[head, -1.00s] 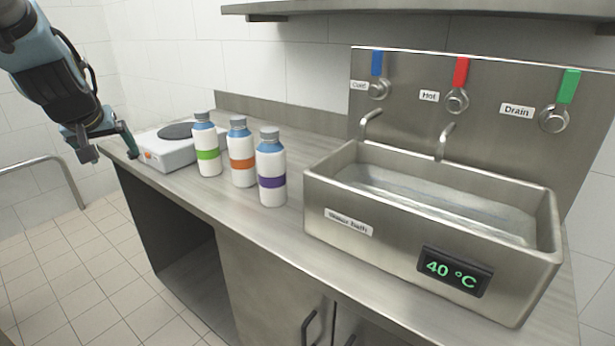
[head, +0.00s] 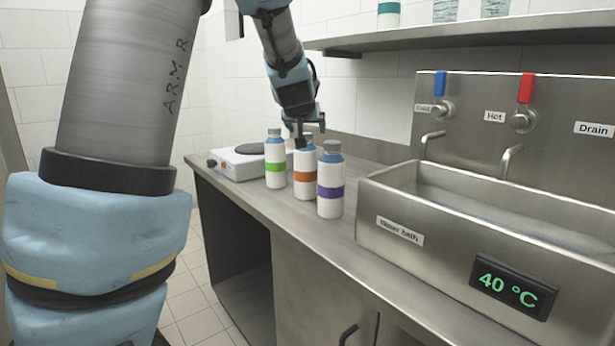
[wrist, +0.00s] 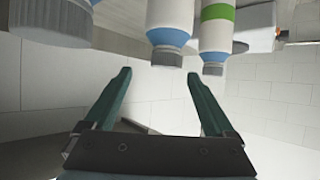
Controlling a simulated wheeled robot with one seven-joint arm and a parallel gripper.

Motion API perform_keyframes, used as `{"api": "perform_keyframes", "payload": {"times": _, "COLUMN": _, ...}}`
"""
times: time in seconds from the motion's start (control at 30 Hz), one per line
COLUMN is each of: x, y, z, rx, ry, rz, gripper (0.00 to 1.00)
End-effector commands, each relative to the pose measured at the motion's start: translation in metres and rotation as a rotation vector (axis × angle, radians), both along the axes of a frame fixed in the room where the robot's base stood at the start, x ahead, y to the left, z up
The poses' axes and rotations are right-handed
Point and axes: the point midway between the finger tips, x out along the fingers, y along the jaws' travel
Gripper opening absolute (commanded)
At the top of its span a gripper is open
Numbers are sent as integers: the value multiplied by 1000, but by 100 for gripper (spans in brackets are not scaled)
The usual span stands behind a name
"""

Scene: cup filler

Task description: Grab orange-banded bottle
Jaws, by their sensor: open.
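The orange-banded bottle (head: 305,180) stands upright on the counter, in the middle of a row of three white bottles with blue shoulders and grey caps. The green-banded bottle (head: 276,168) is to its left, the purple-banded bottle (head: 330,192) to its right. My gripper (head: 301,133) is open and empty, at cap height by the orange-banded bottle; one finger overlaps its cap in the picture. The wrist view shows the bottles inverted. There my fingers (wrist: 158,76) point toward the middle bottle (wrist: 169,28), its band out of frame, beside the green-banded bottle (wrist: 216,38).
A white hot plate (head: 236,163) sits left of the bottles on the steel counter (head: 335,238). The steel water bath (head: 450,250), reading 40 °C, stands to the right. A shelf (head: 470,32) with containers hangs above. Counter in front of the bottles is clear.

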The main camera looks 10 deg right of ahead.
Motion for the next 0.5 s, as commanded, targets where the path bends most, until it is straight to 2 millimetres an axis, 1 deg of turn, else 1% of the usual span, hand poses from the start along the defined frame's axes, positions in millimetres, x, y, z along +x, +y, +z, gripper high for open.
{"api": "perform_keyframes", "payload": {"times": 0.17, "x": 7, "y": 0, "z": -7, "rx": 1, "ry": 0, "rz": 2, "gripper": 89}}
{"api": "perform_keyframes", "payload": {"times": 0.4, "x": 27, "y": -1, "z": -24, "rx": 1, "ry": 0, "rz": 3, "gripper": 89}}
{"api": "perform_keyframes", "payload": {"times": 0.5, "x": 38, "y": -6, "z": -29, "rx": 2, "ry": -1, "rz": 1, "gripper": 89}}
